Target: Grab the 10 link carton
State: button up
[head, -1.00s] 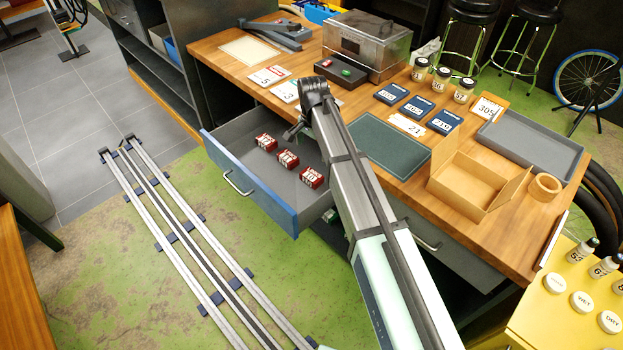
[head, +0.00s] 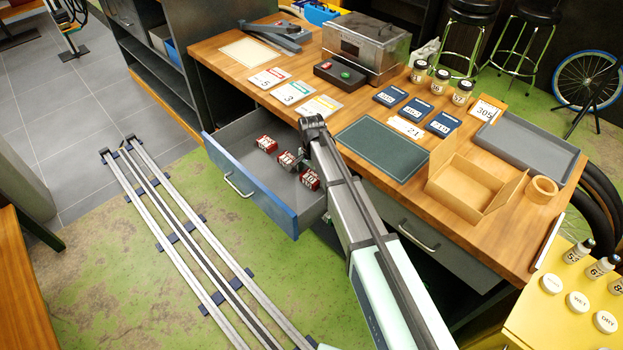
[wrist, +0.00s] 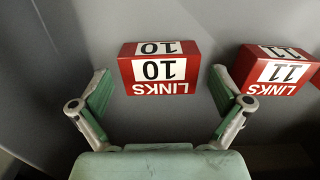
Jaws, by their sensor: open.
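The 10 link carton (wrist: 158,68) is a red box with white labels reading LINKS and 10, upside down in the wrist view. It appears to be the nearest carton (head: 310,179) in the open drawer in the head view. My gripper (wrist: 161,82) is open, with its green-padded fingers spread to the left and right of this carton. Gaps show between the fingers and the carton. In the head view my gripper (head: 302,163) is low over the drawer, partly hidden by my arm. The 11 link carton (wrist: 279,70) lies to the right in the wrist view.
The grey drawer (head: 231,143) with a blue front holds three red cartons in a row. The 11 link carton is close to my right finger. The wooden bench (head: 222,45) above carries cards, a green mat (head: 383,148) and an open cardboard box (head: 465,185).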

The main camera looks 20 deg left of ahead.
jog(key=shift+f, duration=0.5)
jog(key=c, duration=1)
jog(key=shift+r, duration=0.15)
